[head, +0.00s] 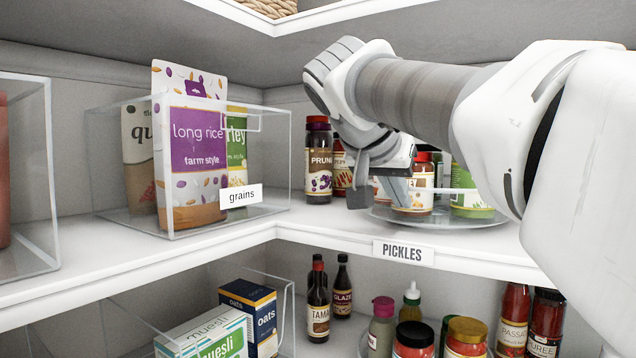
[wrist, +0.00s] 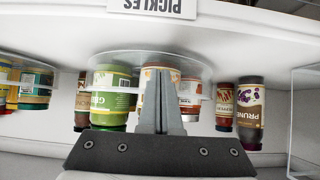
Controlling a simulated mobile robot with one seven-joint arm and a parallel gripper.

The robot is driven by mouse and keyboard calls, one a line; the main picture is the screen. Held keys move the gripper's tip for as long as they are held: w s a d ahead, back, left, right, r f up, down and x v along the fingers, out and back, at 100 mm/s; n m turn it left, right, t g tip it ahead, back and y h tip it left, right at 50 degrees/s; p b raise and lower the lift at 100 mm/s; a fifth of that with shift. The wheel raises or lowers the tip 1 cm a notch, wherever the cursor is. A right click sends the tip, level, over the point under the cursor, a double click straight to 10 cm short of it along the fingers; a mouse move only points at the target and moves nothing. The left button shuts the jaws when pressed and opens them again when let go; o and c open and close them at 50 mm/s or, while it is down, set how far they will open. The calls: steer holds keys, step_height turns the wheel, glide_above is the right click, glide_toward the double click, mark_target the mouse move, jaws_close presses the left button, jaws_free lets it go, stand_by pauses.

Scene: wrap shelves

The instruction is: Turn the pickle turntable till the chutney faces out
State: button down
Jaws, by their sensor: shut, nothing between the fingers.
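The pickle turntable is a clear round disc (head: 455,216) on the shelf above the PICKLES label; it also shows, upside down, in the wrist view (wrist: 125,57). It bears a green-labelled jar (head: 470,197), a red-lidded jar with a white and orange label (head: 414,193), and others partly hidden by my arm. The green jar (wrist: 112,92) also shows in the wrist view. I cannot read which jar is the chutney. My gripper (head: 403,190) is shut and empty at the turntable's front left, its fingers (wrist: 158,62) in front of the jars. Contact is unclear.
A prune jar (head: 318,168) and another jar (head: 341,172) stand left of the turntable. A clear grains bin (head: 275,160) is further left. The PICKLES label (head: 403,253) is on the shelf edge. Bottles and jars fill the shelf below.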

steer(key=shift+s, duration=0.1)
steer(key=shift+s+d+b, duration=0.35)
steer(key=shift+s+d, duration=0.1)
steer(key=shift+s, duration=0.05)
steer(key=shift+d, duration=0.1)
steer(key=shift+s+d, duration=0.25)
steer(key=shift+d, duration=0.4)
steer(key=shift+a, duration=0.1)
steer(key=s+a, duration=0.1)
steer(key=s+b, duration=0.1)
steer(key=s, duration=0.1)
steer(key=shift+a, duration=0.35)
